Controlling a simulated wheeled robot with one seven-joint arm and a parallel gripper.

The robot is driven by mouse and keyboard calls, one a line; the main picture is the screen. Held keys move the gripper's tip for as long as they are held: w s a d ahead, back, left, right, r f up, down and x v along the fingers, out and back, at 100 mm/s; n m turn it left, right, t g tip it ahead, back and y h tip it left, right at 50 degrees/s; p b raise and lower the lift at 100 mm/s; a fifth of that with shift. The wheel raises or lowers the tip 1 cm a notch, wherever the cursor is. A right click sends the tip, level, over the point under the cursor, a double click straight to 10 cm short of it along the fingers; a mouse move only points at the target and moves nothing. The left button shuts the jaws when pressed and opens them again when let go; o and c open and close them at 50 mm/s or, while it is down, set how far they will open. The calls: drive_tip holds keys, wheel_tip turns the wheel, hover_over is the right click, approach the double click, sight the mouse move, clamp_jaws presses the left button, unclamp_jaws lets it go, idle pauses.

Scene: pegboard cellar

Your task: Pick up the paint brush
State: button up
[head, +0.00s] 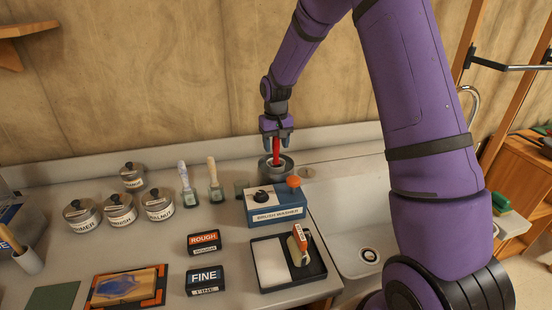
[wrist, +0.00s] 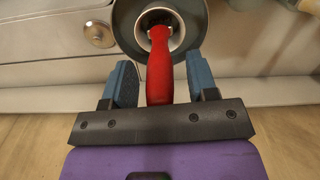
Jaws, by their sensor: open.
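In the wrist view the blue finger pads of my gripper (wrist: 161,82) are open, one on each side of the red handle (wrist: 159,65). Gaps show between the handle and both pads. The pot (wrist: 186,18) lies just beyond the fingertips.
The blue brush washer (head: 276,213) with an orange knob stands in front of the pot. Two brushes (head: 186,182) (head: 215,186) stand to its left, near several lidded jars (head: 119,208). A sink (head: 350,215) is on the right. A wall rises close behind.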

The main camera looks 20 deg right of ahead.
clamp_jaws()
drive_tip(key=shift+r, duration=0.1)
wheel_tip(320, 180, up, 10)
drive_tip(key=shift+f, duration=0.1)
idle(0.5)
idle(0.4)
